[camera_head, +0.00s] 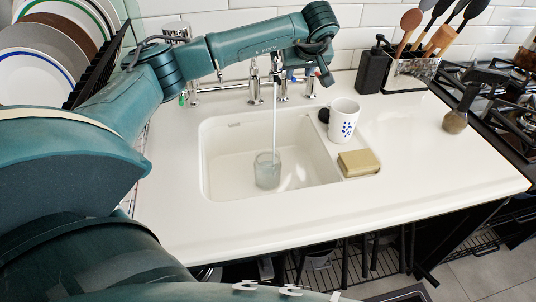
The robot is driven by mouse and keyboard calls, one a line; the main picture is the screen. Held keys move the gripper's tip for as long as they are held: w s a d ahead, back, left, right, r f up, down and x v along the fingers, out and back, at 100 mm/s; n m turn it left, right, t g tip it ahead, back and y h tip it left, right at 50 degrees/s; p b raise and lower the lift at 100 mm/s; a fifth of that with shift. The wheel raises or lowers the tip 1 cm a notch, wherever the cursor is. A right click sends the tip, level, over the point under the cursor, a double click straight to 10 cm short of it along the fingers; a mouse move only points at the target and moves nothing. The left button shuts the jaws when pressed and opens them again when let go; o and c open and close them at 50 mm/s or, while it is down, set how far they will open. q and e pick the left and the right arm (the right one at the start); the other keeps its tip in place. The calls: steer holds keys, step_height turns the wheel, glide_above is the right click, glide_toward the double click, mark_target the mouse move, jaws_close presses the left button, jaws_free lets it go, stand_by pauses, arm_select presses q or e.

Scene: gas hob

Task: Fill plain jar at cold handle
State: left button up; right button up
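The plain jar (267,172) is a clear glass standing in the white sink basin (225,160). A thin stream of water (274,130) runs from the chrome tap down into it. Liquid seems to be in the jar, but its level is hard to read. My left arm reaches across from the left, above the tap. My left gripper (318,72) is at the tap's right side, close to a small blue mark (291,76) that may belong to the cold handle. The arm and gripper partly hide the handles. I cannot tell whether the fingers touch one. My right gripper is out of view.
A white mug with blue marks (343,120) and a tan sponge (358,163) sit right of the basin. A black soap bottle (372,68) and a utensil holder (411,72) stand behind. A plate rack is at left, the gas hob (505,95) at right. The front counter is clear.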

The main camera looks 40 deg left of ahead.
arm_select(q)
steer(key=a+f, duration=0.1)
steer(key=s+a+f, duration=0.1)
steer(key=shift+s+f+g, duration=0.15)
steer(key=shift+f+g, duration=0.25)
steer(key=shift+s+a+p, duration=0.4)
steer(key=shift+s+a, duration=0.6)
steer(key=shift+s, duration=0.2)
steer(key=shift+w+d+r+p, duration=0.15)
steer(key=shift+w+d+p, duration=0.05)
steer(key=shift+d+p, duration=0.1)
stand_by(0.3)
steer(key=p+v, duration=0.1)
steer(key=p, duration=0.1)
steer(key=p+v, duration=0.1)
steer(key=v, duration=0.1)
steer(key=p+v, duration=0.2)
steer(key=shift+w+d+r+p, duration=0.15)
steer(key=shift+w+r+p, duration=0.1)
steer(key=shift+r+p, duration=0.1)
stand_by(0.5)
